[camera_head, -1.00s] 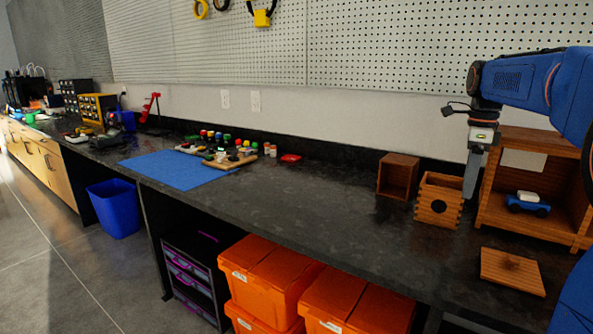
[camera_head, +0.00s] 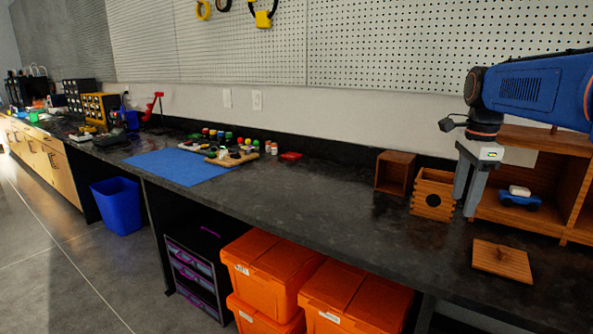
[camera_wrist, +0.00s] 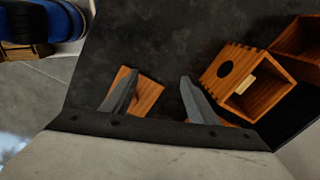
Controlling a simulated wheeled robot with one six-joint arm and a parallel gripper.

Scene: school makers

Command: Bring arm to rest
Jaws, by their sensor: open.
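My blue arm reaches in from the right in the head view. My gripper (camera_head: 467,187) hangs fingers-down over the right part of the dark counter, in front of the wooden shelf unit (camera_head: 516,222). Its two grey fingers are apart with nothing between them. In the wrist view the open fingers (camera_wrist: 158,92) show above the counter, with a flat wooden panel (camera_wrist: 147,96) partly hidden behind the left one.
A second open wooden box (camera_head: 393,172) stands left of the holed box. A blue toy car (camera_head: 520,200) sits in the shelf unit. The flat panel (camera_head: 502,260) lies near the front edge. The middle of the counter (camera_head: 310,195) is clear. Orange bins (camera_head: 355,300) stand below.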

